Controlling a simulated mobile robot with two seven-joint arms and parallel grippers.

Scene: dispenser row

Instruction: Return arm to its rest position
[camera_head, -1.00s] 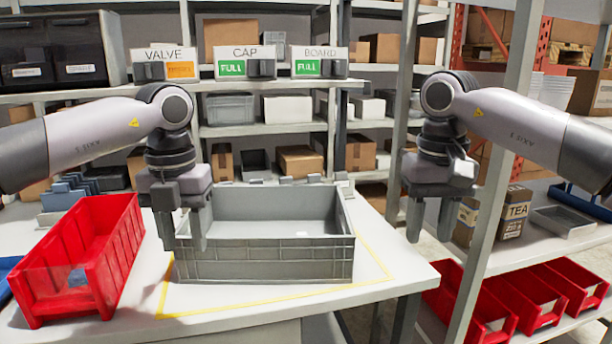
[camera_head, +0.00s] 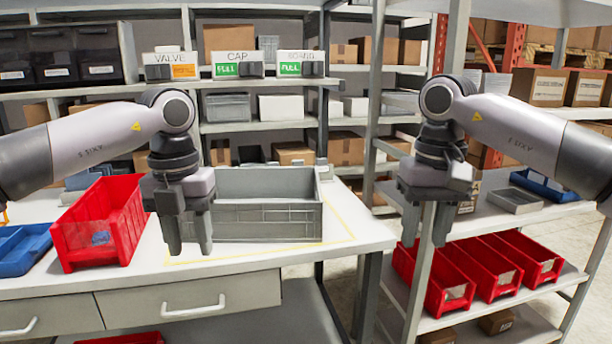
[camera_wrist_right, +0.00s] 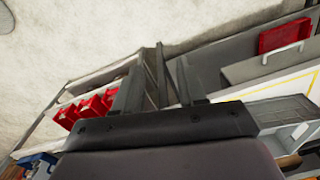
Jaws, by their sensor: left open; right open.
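My left gripper (camera_head: 188,236) hangs fingers down in front of the left part of the grey crate (camera_head: 267,221) in the head view. It is open, with nothing between its fingers. My right gripper (camera_head: 425,228) hangs fingers down to the right of the table (camera_head: 365,238), in front of the shelf unit. It is open and empty. Its two fingers also show in the right wrist view (camera_wrist_right: 160,85), apart. Both arms are bent alike, at about the same height.
A red bin (camera_head: 118,245) stands on the table left of the crate, with a blue tray (camera_head: 22,248) beyond it. Dispensers labelled VALVE, CAP and BOARD (camera_head: 301,66) stand behind. Red bins (camera_head: 450,290) sit on the right shelf (camera_head: 540,303). Floor (camera_head: 575,235) shows behind that shelf.

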